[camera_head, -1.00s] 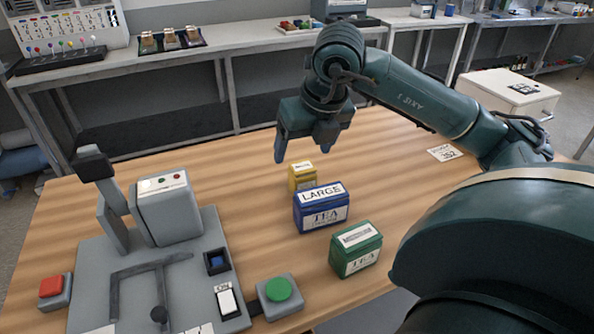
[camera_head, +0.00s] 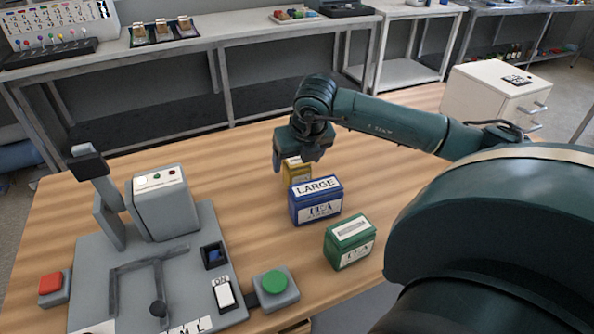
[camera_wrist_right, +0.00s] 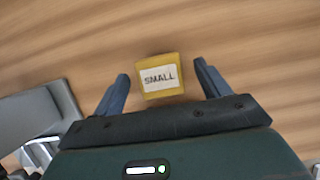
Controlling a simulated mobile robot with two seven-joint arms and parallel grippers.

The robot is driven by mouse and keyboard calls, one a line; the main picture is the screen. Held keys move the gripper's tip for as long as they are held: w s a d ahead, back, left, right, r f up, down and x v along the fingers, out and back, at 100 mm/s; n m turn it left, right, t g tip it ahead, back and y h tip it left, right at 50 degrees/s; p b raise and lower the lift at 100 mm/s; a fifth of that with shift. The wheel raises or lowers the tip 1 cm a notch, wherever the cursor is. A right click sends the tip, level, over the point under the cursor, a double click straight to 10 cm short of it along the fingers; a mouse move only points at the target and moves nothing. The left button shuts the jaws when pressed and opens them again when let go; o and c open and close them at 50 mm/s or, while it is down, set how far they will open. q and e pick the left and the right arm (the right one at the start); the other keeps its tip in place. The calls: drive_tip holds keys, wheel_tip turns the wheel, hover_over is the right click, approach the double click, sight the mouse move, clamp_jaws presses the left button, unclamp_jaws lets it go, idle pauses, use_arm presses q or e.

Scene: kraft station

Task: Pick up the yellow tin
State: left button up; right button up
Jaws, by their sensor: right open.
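The yellow tin (camera_head: 298,174) stands on the wooden table behind the blue tin and is partly hidden by my right gripper. In the right wrist view the yellow tin (camera_wrist_right: 161,77) shows its top with a white label reading SMALL. My right gripper (camera_head: 296,166) is over the tin, pointing down. In the wrist view its two blue fingers (camera_wrist_right: 162,78) are apart, one on each side of the tin, with a gap on both sides. My left gripper is not in view.
A blue LARGE tea tin (camera_head: 316,203) stands just in front of the yellow one. A green tea tin (camera_head: 350,244) stands nearer. A grey machine (camera_head: 160,215) with levers is at left, beside a green button (camera_head: 274,283). The table (camera_head: 400,165) is clear to the right.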

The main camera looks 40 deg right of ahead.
drive_tip(key=shift+w+f, duration=0.25)
drive_tip(key=shift+f, duration=0.4)
drive_tip(key=shift+c, duration=0.4)
drive_tip(key=c, duration=1.1)
